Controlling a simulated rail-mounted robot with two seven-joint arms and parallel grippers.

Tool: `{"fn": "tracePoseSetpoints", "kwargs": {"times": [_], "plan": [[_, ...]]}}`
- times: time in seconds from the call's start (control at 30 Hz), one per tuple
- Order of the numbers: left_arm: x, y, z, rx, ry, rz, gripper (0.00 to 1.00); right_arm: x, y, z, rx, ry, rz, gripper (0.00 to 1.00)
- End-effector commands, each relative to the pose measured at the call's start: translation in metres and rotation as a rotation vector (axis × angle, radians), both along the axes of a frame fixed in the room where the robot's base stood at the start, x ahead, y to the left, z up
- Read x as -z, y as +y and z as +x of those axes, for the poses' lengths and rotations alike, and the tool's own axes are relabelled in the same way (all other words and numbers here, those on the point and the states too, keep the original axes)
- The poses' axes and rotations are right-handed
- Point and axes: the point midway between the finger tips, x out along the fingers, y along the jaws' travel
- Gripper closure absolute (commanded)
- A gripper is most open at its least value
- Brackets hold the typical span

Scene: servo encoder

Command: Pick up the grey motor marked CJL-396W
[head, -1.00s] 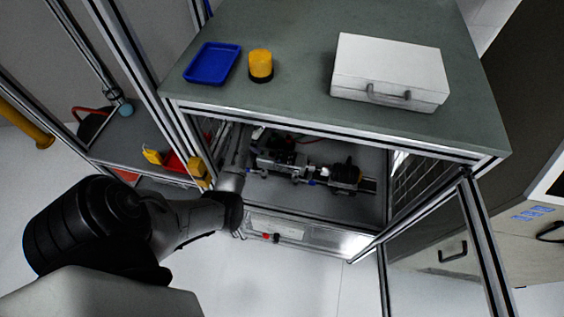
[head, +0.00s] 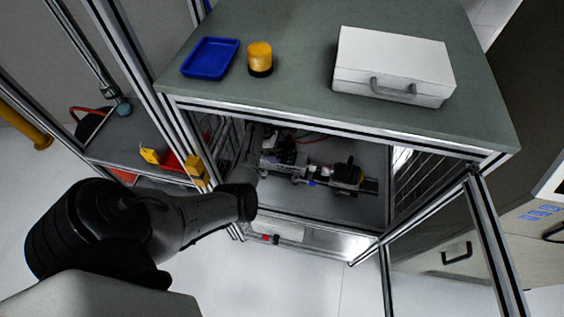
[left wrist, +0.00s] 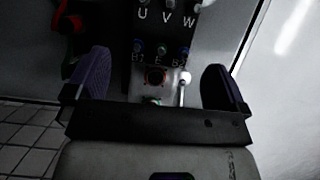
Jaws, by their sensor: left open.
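My left gripper (left wrist: 155,78) is open in the left wrist view, with one dark finger on each side. Between and beyond the fingers is a dark grey panel (left wrist: 165,62) with terminals lettered U, V, W and, lower, B1, E, B2. In the head view my left arm reaches through the open front into the cabinet, and its fingers are hard to make out there. A motor-like assembly (head: 345,174) lies on the cabinet floor, right of the arm's end. No marking CJL-396W can be read, so I cannot tell which part bears it. My right gripper is not in view.
A green-grey top (head: 300,95) covers the cabinet, with a blue tray (head: 210,58), a yellow-black cylinder (head: 260,60) and a white case (head: 392,65) on it. Metal frame posts edge the opening. An open door frame (head: 485,235) stands at right.

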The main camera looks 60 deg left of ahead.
Motion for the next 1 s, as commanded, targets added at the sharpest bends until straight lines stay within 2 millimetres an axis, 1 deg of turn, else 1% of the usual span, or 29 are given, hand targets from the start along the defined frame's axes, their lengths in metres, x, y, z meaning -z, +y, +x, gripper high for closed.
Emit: {"fn": "tracePoseSetpoints", "kwargs": {"times": [0.3,0.4,0.53,0.77,1.0], "plan": [[0.036,-0.011,0.009,0.002,0.001,-0.001,0.00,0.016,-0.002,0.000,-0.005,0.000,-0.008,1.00],[0.044,-0.013,0.012,0.001,0.000,0.000,0.00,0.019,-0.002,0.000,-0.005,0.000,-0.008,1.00],[0.048,-0.014,0.013,0.001,-0.001,0.001,0.00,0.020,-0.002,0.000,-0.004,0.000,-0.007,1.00],[0.048,-0.014,0.013,0.001,0.000,0.002,0.00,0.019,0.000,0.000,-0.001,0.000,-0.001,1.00],[0.048,-0.014,0.013,0.000,0.000,0.001,0.23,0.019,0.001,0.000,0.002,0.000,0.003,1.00]]}}
